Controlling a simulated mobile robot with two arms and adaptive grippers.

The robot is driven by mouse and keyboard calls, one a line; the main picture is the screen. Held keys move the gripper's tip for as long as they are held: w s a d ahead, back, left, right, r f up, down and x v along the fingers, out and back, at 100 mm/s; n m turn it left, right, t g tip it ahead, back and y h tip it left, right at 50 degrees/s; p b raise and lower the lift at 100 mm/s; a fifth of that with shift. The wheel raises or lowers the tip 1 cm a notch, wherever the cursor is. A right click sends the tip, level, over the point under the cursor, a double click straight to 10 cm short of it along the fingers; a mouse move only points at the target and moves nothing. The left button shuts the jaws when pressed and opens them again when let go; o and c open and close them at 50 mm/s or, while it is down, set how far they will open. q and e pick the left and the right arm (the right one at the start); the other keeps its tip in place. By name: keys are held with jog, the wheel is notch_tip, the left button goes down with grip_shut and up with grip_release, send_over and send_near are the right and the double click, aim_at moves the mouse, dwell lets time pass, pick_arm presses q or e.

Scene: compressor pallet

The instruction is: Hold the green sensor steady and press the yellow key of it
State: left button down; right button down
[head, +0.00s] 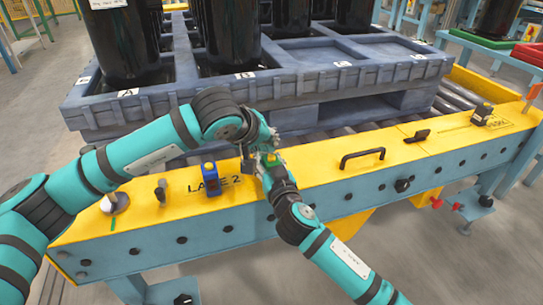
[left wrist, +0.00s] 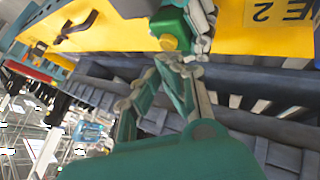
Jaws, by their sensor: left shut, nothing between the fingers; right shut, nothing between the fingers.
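The green sensor (left wrist: 172,22) shows at the top of the left wrist view, with its yellow key (left wrist: 168,43) facing my left gripper. My left gripper (left wrist: 176,62) is shut and empty, its fingertips close to the yellow key; I cannot tell whether they touch it. In the head view my left gripper (head: 262,138) reaches down over the yellow beam. My right gripper (head: 268,166) comes up from below, beside the sensor. It also shows in the left wrist view (left wrist: 203,28), shut with nothing gripped. In the head view the two grippers largely hide the sensor.
The yellow beam (head: 330,174) carries a blue device (head: 211,178) left of the grippers, a black handle (head: 362,158) to the right and a dark block (head: 481,114) farther right. A grey-blue pallet (head: 320,80) with black cylinders stands behind.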

aim_at(268, 156)
pick_arm(q)
jog(key=shift+f, duration=0.7)
dwell(0.6)
jog(key=shift+r, duration=0.9)
jog(key=shift+r, duration=2.5)
pick_arm(e)
jog(key=c, duration=2)
grip_release()
jog(key=o, duration=0.9)
